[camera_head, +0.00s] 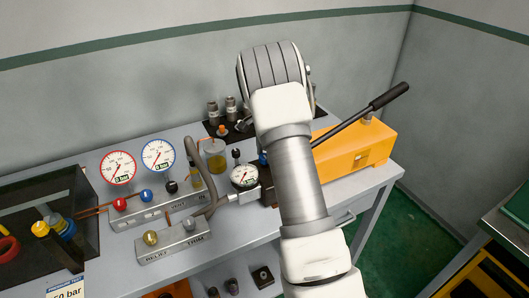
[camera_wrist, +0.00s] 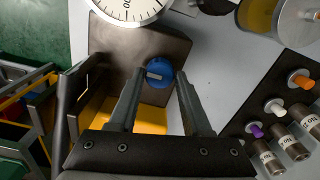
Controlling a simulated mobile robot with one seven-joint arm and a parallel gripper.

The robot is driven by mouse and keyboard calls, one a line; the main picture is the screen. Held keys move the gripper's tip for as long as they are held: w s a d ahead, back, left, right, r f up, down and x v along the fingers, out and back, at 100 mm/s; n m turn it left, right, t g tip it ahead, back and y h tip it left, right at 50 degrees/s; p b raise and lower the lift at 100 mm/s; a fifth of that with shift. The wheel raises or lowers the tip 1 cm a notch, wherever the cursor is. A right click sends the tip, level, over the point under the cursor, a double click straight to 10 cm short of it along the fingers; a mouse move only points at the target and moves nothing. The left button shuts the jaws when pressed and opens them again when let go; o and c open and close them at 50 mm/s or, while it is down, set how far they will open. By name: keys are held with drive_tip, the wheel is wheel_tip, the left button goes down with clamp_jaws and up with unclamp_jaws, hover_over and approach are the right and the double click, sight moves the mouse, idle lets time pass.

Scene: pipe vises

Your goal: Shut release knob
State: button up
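A round blue knob (camera_wrist: 159,73) with a pale mark on it sits on a dark block (camera_wrist: 118,50) in the wrist view. In the head view only a sliver of blue (camera_head: 263,158) shows beside my arm. My gripper (camera_wrist: 161,72) is open, with its two dark fingers apart. In the picture the fingertips flank the knob on its left and right; I cannot tell how far they are above it. Nothing is between the fingers other than the knob in line with them. In the head view my arm hides the gripper.
A yellow hand pump (camera_head: 352,150) with a long black lever (camera_head: 390,96) stands to the right. A small gauge (camera_head: 244,176) is left of the block. A manifold (camera_head: 155,206) with coloured knobs and two larger gauges is further left.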

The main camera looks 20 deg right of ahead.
drive_tip(key=o, duration=0.3)
wheel_tip(320, 180, up, 18)
drive_tip(key=shift+f, duration=0.25)
idle(0.6)
